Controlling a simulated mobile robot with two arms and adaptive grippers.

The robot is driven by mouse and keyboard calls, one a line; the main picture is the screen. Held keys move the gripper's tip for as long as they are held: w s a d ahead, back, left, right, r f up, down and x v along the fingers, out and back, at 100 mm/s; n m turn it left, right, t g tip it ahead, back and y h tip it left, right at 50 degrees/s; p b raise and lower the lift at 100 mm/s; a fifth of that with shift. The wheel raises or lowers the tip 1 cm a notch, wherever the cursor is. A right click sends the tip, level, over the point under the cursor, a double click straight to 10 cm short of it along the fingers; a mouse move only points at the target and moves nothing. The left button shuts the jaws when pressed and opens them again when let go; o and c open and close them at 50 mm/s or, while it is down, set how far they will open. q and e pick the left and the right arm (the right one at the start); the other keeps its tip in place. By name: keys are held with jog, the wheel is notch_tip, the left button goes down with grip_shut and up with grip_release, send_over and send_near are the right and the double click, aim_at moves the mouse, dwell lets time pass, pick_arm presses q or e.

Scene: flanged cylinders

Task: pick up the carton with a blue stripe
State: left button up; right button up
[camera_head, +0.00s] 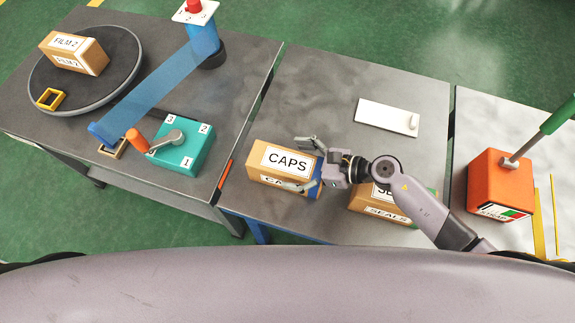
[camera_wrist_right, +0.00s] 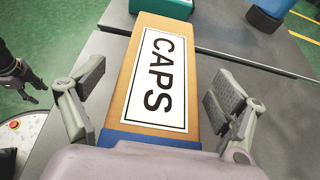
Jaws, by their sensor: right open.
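The CAPS carton (camera_head: 270,159), a brown box with white labels and a blue stripe at its right end, lies on the middle table. In the right wrist view the carton (camera_wrist_right: 135,75) runs away from me, with its blue stripe (camera_wrist_right: 150,140) at the near end. My right gripper (camera_head: 303,163) is open at this end. Its fingers (camera_wrist_right: 155,88) stand on either side of the carton, with gaps visible in the wrist view. A dark gripper, apparently my left one (camera_wrist_right: 20,80), shows at the left edge; its jaw state is unclear.
A SEALS carton (camera_head: 377,208) sits under my right forearm. A white plate (camera_head: 388,116) lies behind. A teal box with a lever (camera_head: 183,148), a blue arm (camera_head: 155,90) and a turntable (camera_head: 38,97) with a FILM 2 carton (camera_head: 75,54) are left. An orange block (camera_head: 495,190) is right.

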jog(key=shift+w+a+f, duration=0.15)
jog(key=shift+a+f, duration=0.05)
jog(key=shift+a, duration=0.25)
jog(key=shift+d, duration=0.1)
jog(key=c, duration=1.8)
notch_tip(320, 180, up, 20)
jog(key=shift+r+p, duration=0.15)
jog(key=shift+p, duration=0.3)
